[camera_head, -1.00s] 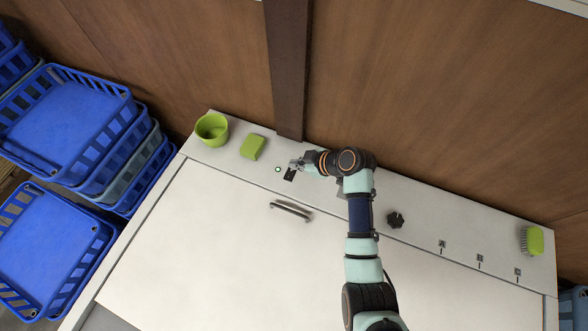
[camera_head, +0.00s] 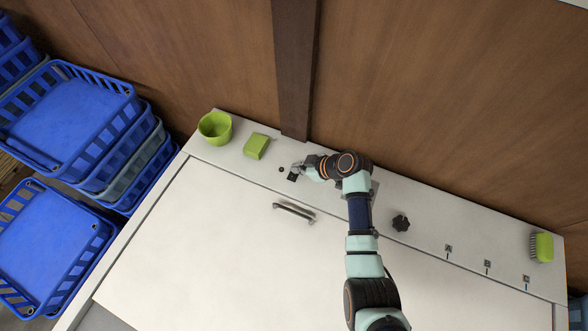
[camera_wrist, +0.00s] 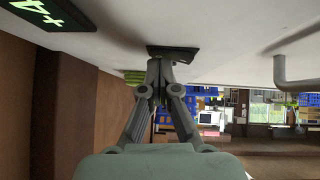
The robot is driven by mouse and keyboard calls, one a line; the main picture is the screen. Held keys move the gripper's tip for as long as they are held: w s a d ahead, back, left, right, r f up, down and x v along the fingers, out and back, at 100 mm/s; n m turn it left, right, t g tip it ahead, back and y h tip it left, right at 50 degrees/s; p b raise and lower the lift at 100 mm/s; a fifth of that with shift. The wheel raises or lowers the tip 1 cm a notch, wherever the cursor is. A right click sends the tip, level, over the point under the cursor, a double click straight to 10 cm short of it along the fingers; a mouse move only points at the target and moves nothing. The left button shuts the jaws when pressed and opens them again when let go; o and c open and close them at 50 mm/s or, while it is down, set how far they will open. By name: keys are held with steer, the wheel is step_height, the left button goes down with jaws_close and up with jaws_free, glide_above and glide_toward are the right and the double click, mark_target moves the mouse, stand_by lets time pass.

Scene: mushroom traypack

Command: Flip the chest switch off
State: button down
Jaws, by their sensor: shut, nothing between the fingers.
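The chest switch (camera_head: 292,177) is a small black plate on the white chest's top ledge, left of my gripper (camera_head: 299,167). In the wrist view the dark switch plate (camera_wrist: 178,54) appears at upper middle. My gripper (camera_wrist: 161,63) is shut and empty, its fingertips at or very close to the plate. The fingers hide part of the switch, so I cannot tell its lever position or whether they touch it.
A green cup (camera_head: 215,127) and green sponge (camera_head: 256,146) stand left on the ledge. A metal handle (camera_head: 293,212) is on the lid. A black knob (camera_head: 400,223) and green brush (camera_head: 541,246) lie right. A lit green display (camera_wrist: 43,12) shows in the wrist view.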

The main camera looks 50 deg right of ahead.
mark_target(296, 176)
steer(key=shift+s+a+r+p, duration=0.1)
steer(key=shift+s+a+p, duration=0.25)
steer(key=shift+a+p, duration=0.45)
steer(key=r+p, duration=0.1)
steer(key=r, duration=0.1)
steer(key=r+p, duration=0.2)
steer(key=shift+w+d+r, duration=0.1)
steer(key=shift+d, duration=0.1)
steer(key=d+v, duration=0.1)
steer(key=v, duration=0.8)
steer(key=shift+d+r+p, duration=0.2)
steer(key=shift+d+p, duration=0.15)
steer(key=shift+p, duration=0.05)
